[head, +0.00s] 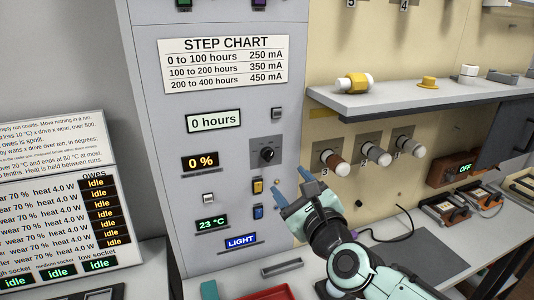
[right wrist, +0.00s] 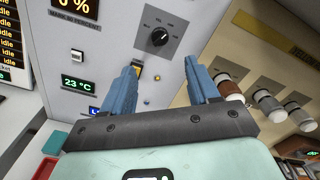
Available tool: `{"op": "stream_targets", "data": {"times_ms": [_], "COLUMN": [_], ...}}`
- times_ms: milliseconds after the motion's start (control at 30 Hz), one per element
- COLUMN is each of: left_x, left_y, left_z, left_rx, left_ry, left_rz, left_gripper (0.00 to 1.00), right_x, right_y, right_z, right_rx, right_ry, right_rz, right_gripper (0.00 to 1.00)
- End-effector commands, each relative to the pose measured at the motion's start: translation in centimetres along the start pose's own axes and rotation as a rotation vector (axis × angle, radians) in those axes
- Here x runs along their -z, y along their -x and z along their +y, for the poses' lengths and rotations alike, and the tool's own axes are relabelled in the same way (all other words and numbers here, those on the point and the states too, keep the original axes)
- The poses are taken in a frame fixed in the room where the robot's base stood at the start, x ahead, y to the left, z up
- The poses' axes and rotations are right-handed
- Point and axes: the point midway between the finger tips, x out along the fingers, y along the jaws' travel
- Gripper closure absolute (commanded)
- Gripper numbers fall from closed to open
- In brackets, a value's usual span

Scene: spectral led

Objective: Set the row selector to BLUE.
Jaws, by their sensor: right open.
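The likely row selector is a black rotary knob (head: 267,154) on a grey square plate, on the front of the tall grey cabinet. It also shows in the right wrist view (right wrist: 159,36), above and beyond my fingertips. Small marks surround it, but they are too small to read, and I cannot tell which one it points at. My right gripper (head: 290,185) is open and empty, below and right of the knob, apart from it. Its two blue fingers (right wrist: 164,72) are spread in the right wrist view. My left gripper is not in view.
Yellow (head: 258,186) and blue (head: 258,212) switches sit below the knob. Displays read "0 hours" (head: 214,121), "0 %" (head: 200,161), "23 °C" (head: 211,223) and "LIGHT" (head: 241,241). A shelf (head: 400,100) juts out at right, above several capped cylinders (head: 335,162).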

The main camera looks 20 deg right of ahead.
Motion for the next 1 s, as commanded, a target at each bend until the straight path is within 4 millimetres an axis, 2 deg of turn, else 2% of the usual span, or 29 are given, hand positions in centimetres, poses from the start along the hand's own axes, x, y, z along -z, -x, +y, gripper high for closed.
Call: {"op": "stream_targets", "data": {"times_ms": [300, 500, 700, 1000], "left_x": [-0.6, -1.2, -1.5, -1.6], "left_y": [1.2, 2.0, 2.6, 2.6], "left_z": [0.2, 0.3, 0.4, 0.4], "left_rx": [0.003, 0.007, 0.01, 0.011], "left_ry": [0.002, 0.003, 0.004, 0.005], "left_rz": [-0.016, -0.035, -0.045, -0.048], "left_gripper": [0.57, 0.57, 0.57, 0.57], "right_x": [0.0, 0.0, 0.0, 0.1], "right_y": [-6.4, -10.0, -11.9, -12.3], "right_z": [0.0, 0.0, 0.0, 0.1], "right_rx": [-0.003, -0.002, -0.001, -0.001], "right_ry": [-0.002, -0.002, -0.001, -0.001], "right_rz": [0.003, 0.002, 0.0, 0.0], "right_gripper": [0.4, 0.4, 0.4, 0.4]}}
